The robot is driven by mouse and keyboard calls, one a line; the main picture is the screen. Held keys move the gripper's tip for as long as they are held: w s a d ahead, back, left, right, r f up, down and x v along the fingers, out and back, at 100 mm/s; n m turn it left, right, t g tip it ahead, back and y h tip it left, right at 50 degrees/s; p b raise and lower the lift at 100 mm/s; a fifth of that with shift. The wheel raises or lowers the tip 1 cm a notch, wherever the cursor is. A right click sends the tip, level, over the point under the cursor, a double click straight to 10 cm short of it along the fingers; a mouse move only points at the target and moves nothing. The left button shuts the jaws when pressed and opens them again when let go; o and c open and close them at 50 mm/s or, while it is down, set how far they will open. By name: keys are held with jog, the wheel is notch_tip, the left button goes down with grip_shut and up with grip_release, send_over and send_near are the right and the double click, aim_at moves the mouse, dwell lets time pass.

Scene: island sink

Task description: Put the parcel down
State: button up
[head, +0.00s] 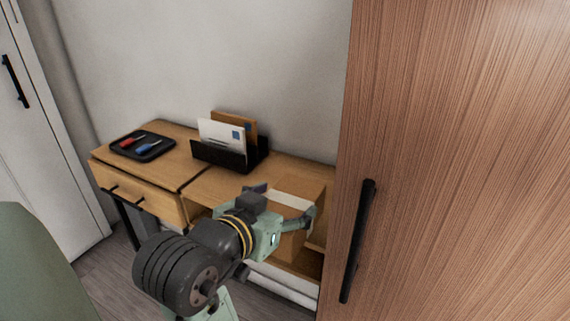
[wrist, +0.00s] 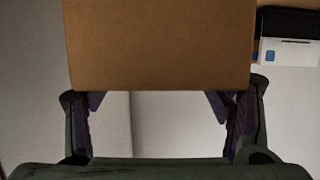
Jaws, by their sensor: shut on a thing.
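The parcel (head: 296,195) is a brown cardboard box with a pale band of tape. In the head view it is at the right end of the wooden desk (head: 210,180). My gripper (head: 285,203) is shut on it, with one finger on each side. In the wrist view the parcel (wrist: 160,45) fills the upper middle, between the fingers of my gripper (wrist: 162,105). I cannot tell whether its underside touches the desk, as my arm and the box itself hide that part.
A black letter holder (head: 225,157) with envelopes stands mid-desk. A black tray (head: 143,146) with a red and a blue item lies at the left. A tall wooden cabinet door (head: 450,160) with a black handle (head: 357,240) stands close on the right. Bare desktop lies between tray and holder.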

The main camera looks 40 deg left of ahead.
aim_at(296, 181)
jog(key=p, duration=0.1)
jog(key=w+r+p, duration=0.1)
jog(key=p, duration=0.1)
jog(key=shift+w+a+r, duration=0.1)
jog(key=shift+w+a, duration=0.1)
jog(key=shift+a, duration=0.15)
jog(key=p, duration=0.2)
jog(key=w+p, duration=0.1)
jog(key=shift+a+f+p, duration=0.2)
jog(key=shift+p, duration=0.2)
jog(key=shift+w+a+f+p, duration=0.55)
jog(key=shift+w+a+f, duration=0.35)
jog(key=shift+w, duration=0.65)
jog(key=shift+w+a+f+p, duration=0.6)
jog(key=shift+w+a+f, duration=0.3)
jog(key=shift+w, duration=0.7)
jog(key=shift+w+a+f+p, duration=0.55)
jog(key=shift+w+a+f, duration=0.35)
jog(key=shift+w, duration=0.65)
jog(key=shift+d+f, duration=0.1)
jog(key=shift+f, duration=0.1)
jog(key=o, duration=1.4)
jog(key=shift+c, duration=0.2)
